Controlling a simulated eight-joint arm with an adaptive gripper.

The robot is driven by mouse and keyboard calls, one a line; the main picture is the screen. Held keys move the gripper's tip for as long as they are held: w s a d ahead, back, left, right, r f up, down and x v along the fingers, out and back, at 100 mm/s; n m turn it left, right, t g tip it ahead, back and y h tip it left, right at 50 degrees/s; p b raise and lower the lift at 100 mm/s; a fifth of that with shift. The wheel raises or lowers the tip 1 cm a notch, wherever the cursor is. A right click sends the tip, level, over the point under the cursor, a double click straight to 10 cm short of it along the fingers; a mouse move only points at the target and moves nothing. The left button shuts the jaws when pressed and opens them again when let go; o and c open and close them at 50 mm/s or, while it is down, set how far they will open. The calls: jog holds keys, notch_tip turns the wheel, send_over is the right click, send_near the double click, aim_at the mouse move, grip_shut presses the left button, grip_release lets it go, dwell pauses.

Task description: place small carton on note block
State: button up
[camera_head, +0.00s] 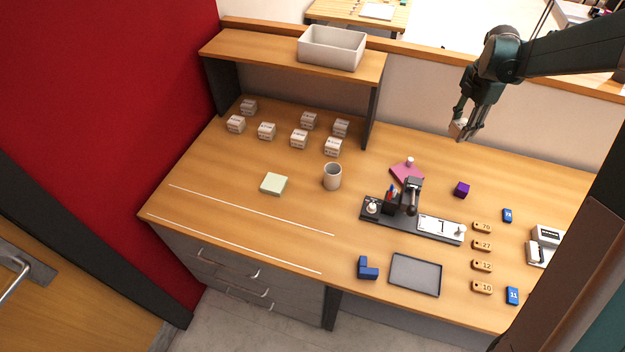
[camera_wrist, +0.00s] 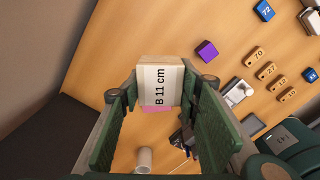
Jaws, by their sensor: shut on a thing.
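My gripper (camera_head: 463,129) is shut on a small carton (camera_wrist: 160,84), a box with a tan top and a white face marked "B 11 cm". In the wrist view the carton sits between the green fingers. In the head view the held carton (camera_head: 457,128) is partly covered by the fingers, raised above the back right part of the desk. The note block (camera_head: 274,184), a pale green square pad, lies flat on the desk at left of centre, well to the left of my gripper. Its top is bare.
Several similar cartons (camera_head: 299,139) stand under and before the shelf (camera_head: 285,55), which bears a grey bin (camera_head: 331,48). A cup (camera_head: 332,176) stands right of the note block. A black stamping stand (camera_head: 413,222), purple cube (camera_head: 461,189) and tray (camera_head: 415,274) lie farther right.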

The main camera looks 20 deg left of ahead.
jog(key=s+a+n, duration=0.3)
jog(key=a, duration=1.5)
jog(key=n, duration=0.8)
send_over(273, 183)
notch_tip(273, 183, down, 4)
jog(key=shift+f+b, duration=0.45)
jog(key=shift+f, duration=0.1)
jog(key=shift+f, duration=0.1)
jog(key=shift+f, duration=3)
